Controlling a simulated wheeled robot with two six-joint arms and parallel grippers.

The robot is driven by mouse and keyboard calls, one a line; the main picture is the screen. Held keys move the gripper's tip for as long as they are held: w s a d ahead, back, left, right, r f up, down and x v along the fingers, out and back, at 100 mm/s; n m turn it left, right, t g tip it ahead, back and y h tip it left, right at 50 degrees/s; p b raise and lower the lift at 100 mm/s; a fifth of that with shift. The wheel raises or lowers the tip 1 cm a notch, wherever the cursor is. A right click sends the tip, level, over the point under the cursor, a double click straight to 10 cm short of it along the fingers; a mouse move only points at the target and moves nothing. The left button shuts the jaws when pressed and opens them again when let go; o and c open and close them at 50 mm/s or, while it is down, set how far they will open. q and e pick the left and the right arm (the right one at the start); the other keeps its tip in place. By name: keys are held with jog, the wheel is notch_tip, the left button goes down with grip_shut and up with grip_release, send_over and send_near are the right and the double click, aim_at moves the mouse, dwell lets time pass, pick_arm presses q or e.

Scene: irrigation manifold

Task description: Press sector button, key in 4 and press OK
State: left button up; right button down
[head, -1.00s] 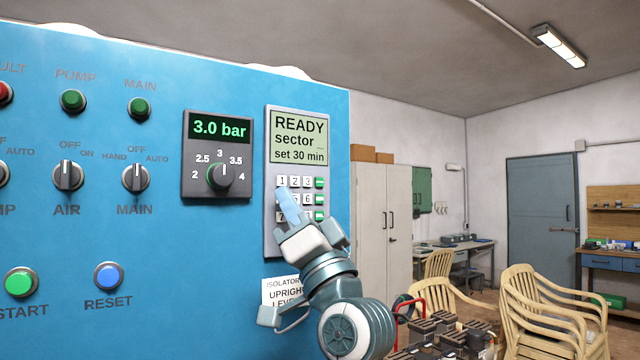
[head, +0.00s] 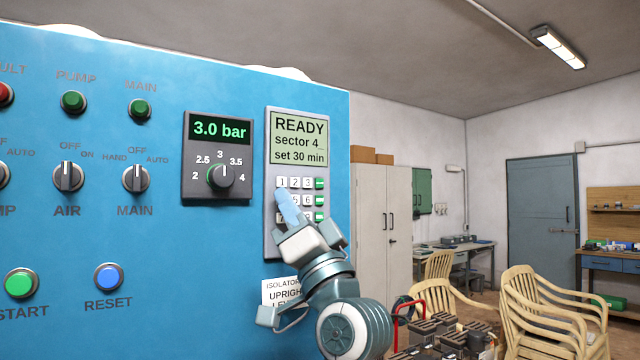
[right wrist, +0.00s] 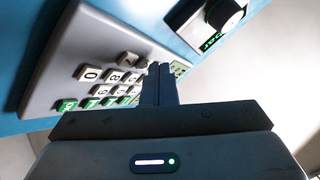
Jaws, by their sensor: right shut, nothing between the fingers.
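The grey keypad unit (head: 270,225) is mounted on the blue panel, with white number keys and a column of green keys (head: 319,183) at their right. Its display (head: 298,139) reads "READY", "sector 4_", "set 30 min". My right gripper (head: 281,196) is shut and empty, its tips at the left column of keys, over or just below the 1 key; they hide the 4 key. In the right wrist view the shut fingers (right wrist: 160,75) reach to the keys (right wrist: 108,83); contact cannot be made out for certain. My left gripper is not in view.
Left of the keypad is a pressure unit (head: 218,155) reading 3.0 bar with a black knob. Rotary switches, a green start button (head: 21,282) and a blue reset button (head: 109,276) are further left. Plastic chairs (head: 545,300) stand at the right.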

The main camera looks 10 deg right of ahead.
jog(key=shift+s+d+f, duration=0.15)
jog(key=shift+s+d, duration=0.35)
jog(key=w+d+f+b, duration=0.2)
jog(key=d+f, duration=0.3)
jog(key=d, duration=0.1)
jog(key=shift+w+d+f, duration=0.25)
jog(key=shift+a, duration=0.1)
jog(key=shift+w, duration=0.1)
dwell(0.4)
jog(key=shift+w, duration=0.25)
